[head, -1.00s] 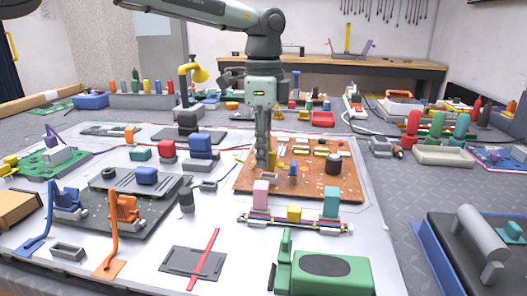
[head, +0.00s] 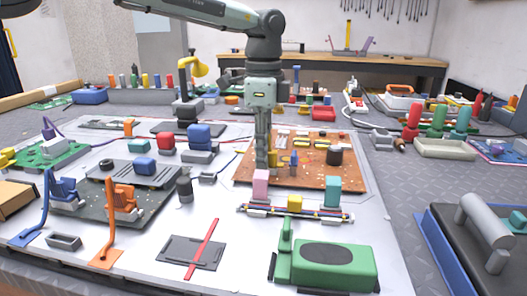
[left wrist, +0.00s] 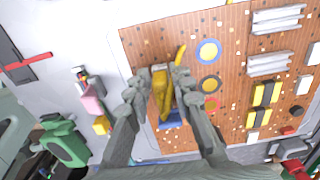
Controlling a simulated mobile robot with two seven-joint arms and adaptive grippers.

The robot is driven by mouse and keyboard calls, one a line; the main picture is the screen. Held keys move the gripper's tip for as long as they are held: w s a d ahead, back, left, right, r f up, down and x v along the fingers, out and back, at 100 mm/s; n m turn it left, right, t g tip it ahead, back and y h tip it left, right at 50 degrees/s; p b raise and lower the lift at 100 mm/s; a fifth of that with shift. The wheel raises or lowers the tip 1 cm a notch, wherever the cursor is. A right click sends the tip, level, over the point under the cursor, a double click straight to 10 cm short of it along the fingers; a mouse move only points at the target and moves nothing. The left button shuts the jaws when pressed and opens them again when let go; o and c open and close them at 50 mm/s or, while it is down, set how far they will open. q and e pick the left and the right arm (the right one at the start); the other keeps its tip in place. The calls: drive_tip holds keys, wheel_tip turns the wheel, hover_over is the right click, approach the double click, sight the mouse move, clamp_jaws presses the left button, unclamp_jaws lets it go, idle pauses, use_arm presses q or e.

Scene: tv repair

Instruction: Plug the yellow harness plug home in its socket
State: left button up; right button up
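My left gripper (head: 262,165) points down over the left part of the orange-brown circuit board (head: 330,178). In the left wrist view its fingers (left wrist: 161,80) close in on both sides of the yellow plug (left wrist: 162,95), which has a curved yellow tail. A small grey socket-like part (left wrist: 158,68) shows by the fingertips. I cannot tell how deep the plug sits in it. A short yellow block (head: 294,202) stands between a pink block (head: 260,183) and a teal block (head: 332,191) on a wired strip, apart from the gripper. My right gripper is not in view.
A dark round part (head: 334,157) stands on the board's right side. A blue part (left wrist: 170,121) lies close below the fingers in the left wrist view. A green tool (head: 325,265) lies in front. Bare white mat (head: 370,225) lies right of the wired strip.

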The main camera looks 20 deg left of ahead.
use_arm(q)
drive_tip(key=shift+o, duration=1.3)
drive_tip(key=shift+r, duration=0.15)
wheel_tip(320, 180, up, 12)
